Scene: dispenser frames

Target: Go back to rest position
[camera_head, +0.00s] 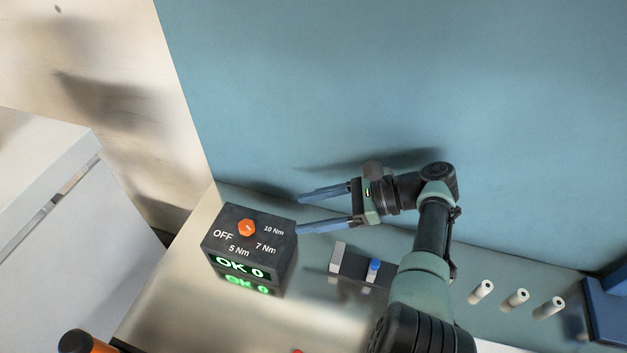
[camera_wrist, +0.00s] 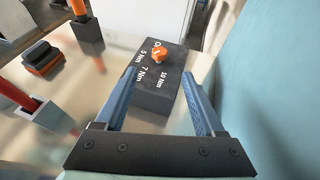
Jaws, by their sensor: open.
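My gripper (camera_head: 298,214) is open, with its two blue fingers apart and nothing between them. In the head view it points left, beside the upper right of a dark box (camera_head: 276,252) with an orange knob (camera_head: 247,228). The box carries the labels OFF, 5 Nm, 7 Nm and 10 Nm and a green display (camera_head: 238,267) reading "OK 0". In the wrist view the box (camera_wrist: 157,95) lies ahead, between and beyond the fingers of my gripper (camera_wrist: 157,78). I cannot tell whether a finger touches the box.
A blue wall (camera_head: 400,80) rises behind the arm. A small dark block with a blue part (camera_head: 374,267) and several white cylinders (camera_head: 515,299) stand to the right. A blue object (camera_head: 608,312) is at the right edge. A white cabinet (camera_head: 50,190) stands at left.

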